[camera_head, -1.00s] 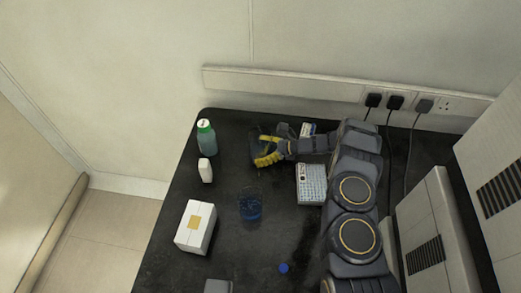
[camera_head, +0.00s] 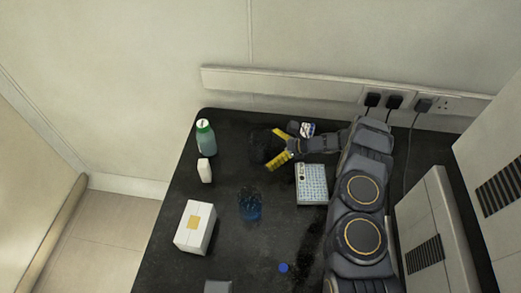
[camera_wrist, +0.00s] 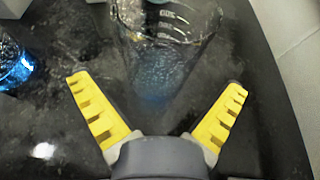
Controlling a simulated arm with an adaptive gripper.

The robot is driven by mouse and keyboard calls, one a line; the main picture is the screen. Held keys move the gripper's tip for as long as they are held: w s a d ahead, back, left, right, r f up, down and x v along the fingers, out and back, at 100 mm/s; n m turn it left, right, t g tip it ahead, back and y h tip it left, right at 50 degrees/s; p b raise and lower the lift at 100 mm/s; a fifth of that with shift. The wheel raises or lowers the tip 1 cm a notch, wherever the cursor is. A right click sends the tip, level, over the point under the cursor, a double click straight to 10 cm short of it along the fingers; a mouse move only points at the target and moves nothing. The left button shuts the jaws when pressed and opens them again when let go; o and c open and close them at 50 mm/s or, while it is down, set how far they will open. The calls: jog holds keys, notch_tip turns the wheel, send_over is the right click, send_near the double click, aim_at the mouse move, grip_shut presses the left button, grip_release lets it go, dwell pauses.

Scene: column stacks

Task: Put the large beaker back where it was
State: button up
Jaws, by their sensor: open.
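The large beaker (camera_wrist: 165,60) is clear glass with white graduation marks and stands just ahead of my gripper in the wrist view. In the head view it is a faint, dark see-through shape (camera_head: 264,146) on the black bench, left of my gripper. My gripper (camera_wrist: 158,105) is open, with its two yellow ridged fingers spread wide. It also shows in the head view (camera_head: 280,152), at the right side of the beaker. The fingers hold nothing, and the beaker appears clear of them.
A beaker with blue contents (camera_head: 250,206) stands nearer the front. A keypad-like box (camera_head: 311,184) lies below my wrist. A blue round item (camera_head: 283,268) lies in front.

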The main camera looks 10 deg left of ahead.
jog(key=v, duration=0.9)
jog(key=s+a+r+n+g+h, duration=0.25)
jog(key=s+r+n, duration=0.35)
jog(key=r, duration=0.5)
jog(key=s+a+r+n+g+h, duration=0.25)
jog(key=s+a+r+n, duration=0.2)
jog(key=s+r, duration=0.45)
jog(key=s+d+r+n+h, duration=0.1)
jog(key=s+d+n+h, duration=0.1)
jog(key=s, duration=0.5)
jog(key=s+d+r+n+t+h, duration=0.1)
jog(key=s+d+r+n+h, duration=0.1)
jog(key=s+d, duration=0.5)
jog(key=s+d+r+n+t+h, duration=0.1)
jog(key=s+d+n+h, duration=0.3)
jog(key=s, duration=0.4)
jog(key=shift+d+r+h, duration=0.2)
jog(key=shift+r+h, duration=0.1)
jog(key=shift+r, duration=0.25)
